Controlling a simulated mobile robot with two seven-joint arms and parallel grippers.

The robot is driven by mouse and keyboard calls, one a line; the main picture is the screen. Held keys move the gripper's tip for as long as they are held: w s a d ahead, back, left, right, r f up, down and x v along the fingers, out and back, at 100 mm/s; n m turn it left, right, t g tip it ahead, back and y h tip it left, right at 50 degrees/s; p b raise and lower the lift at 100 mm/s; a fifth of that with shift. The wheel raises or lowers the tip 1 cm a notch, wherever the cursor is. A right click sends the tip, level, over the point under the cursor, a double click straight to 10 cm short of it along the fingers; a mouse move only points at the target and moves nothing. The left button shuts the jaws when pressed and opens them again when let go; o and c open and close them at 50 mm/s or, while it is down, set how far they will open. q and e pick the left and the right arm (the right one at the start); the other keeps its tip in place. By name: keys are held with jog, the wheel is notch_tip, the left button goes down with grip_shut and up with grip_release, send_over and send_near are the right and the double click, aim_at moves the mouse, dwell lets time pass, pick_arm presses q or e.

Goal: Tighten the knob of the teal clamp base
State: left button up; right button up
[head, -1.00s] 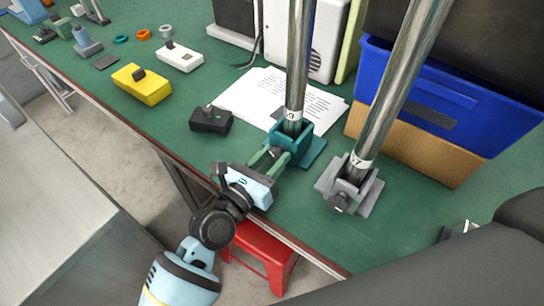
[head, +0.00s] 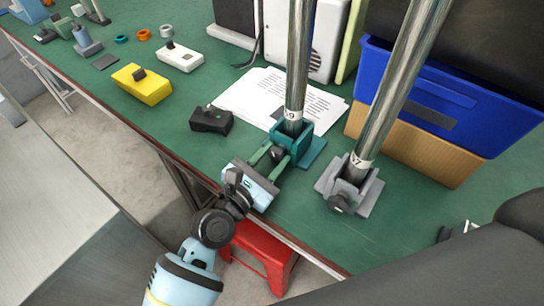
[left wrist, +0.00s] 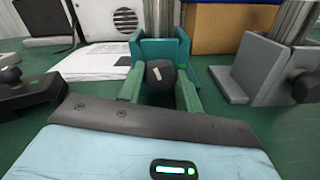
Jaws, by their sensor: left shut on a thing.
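The teal clamp base (head: 313,152) stands on the green table and holds an upright metal pole (head: 298,60) tagged with a 9. It also shows in the left wrist view (left wrist: 160,50). Its dark knob (left wrist: 160,77), with a pale mark on top, faces my left gripper. My left gripper (head: 276,155) comes in from the front edge of the table, its two green fingers on either side of the knob. The left gripper is shut on the knob. The right gripper is not in view.
A grey clamp base (head: 370,193) with a pole tagged 7 stands close to the right. A black box (head: 211,120) and printed paper (head: 250,92) lie to the left. A blue bin (head: 450,95) is behind. A red stool (head: 262,250) stands below the table edge.

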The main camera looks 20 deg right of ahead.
pick_arm(q)
jog(key=o, duration=1)
jog(key=shift+a, duration=0.1)
jog(key=shift+v, duration=3.85)
